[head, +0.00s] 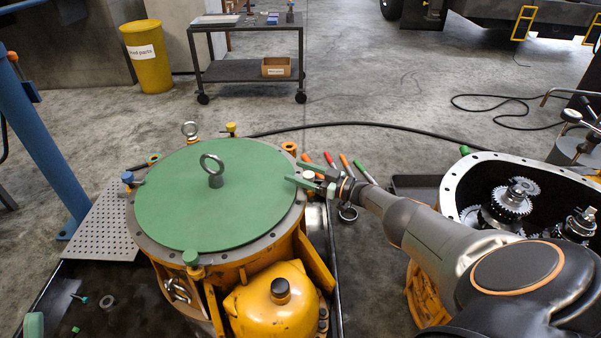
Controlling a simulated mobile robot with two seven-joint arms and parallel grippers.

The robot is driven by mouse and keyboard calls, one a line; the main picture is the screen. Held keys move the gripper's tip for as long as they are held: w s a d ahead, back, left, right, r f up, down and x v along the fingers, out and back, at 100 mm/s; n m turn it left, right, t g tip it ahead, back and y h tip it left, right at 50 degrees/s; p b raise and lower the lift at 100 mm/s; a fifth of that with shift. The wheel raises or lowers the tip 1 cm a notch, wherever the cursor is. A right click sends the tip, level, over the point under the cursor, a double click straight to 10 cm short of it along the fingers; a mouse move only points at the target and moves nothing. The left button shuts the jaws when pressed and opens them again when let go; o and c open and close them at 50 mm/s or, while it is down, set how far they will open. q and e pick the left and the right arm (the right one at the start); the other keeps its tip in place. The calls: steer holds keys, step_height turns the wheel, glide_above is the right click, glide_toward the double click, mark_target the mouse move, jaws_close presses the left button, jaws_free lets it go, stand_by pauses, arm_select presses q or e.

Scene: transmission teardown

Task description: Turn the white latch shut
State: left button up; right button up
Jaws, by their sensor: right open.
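The round green cover (170,205) lies on the yellow housing (235,255), with a ring bolt (213,172) standing in its middle. Coloured latches sit around its rim. My right gripper (302,174) reaches in from the right to the cover's right edge, its green fingers open. A small pale part (308,175) shows between the fingers; it seems to be the white latch, mostly hidden by them. I cannot tell its angle or whether the fingers touch it. My left gripper is not in view.
Other latches are blue (127,178), yellow (231,129) and green (190,258). Tools with coloured handles (345,161) lie just beyond my right gripper. An open gear casing (455,190) stands at right. A cart (247,70) and yellow bin (147,60) stand behind; open floor lies between.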

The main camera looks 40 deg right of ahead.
steer(key=shift+s+r, duration=0.1)
steer(key=shift+s, duration=0.05)
steer(key=p+v, duration=0.4)
steer(key=v, duration=0.8)
steer(key=shift+d+p, duration=0.15)
steer(key=shift+p, duration=0.2)
